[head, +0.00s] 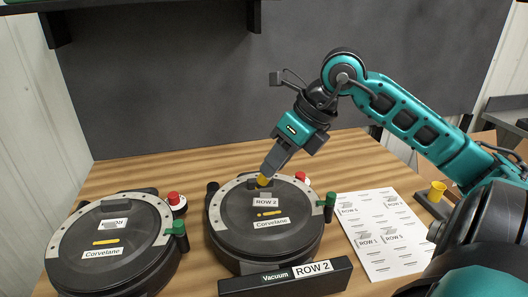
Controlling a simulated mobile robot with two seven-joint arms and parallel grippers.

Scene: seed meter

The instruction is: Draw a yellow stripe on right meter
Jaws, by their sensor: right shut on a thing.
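The right meter (235,228) is a round black disc housing with a grey rim, "ROW 2" and "Corvelane" labels, and a short yellow mark between them. My right gripper (264,177) is over the far part of its lid, shut on a small yellow thing, probably a marker (263,182). Its tip is at or just above the lid; I cannot tell if it touches. The left meter (75,252) looks alike, with a yellow mark (106,242) between its labels. My left gripper is not in view.
A "Vacuum ROW 2" bar (245,285) stands in front of the right meter. Red knobs (173,198) and green knobs (180,228) stick up at the meters' rims. A label sheet (378,225) lies to the right, beside a yellow cup-like piece (438,189) near a dark holder.

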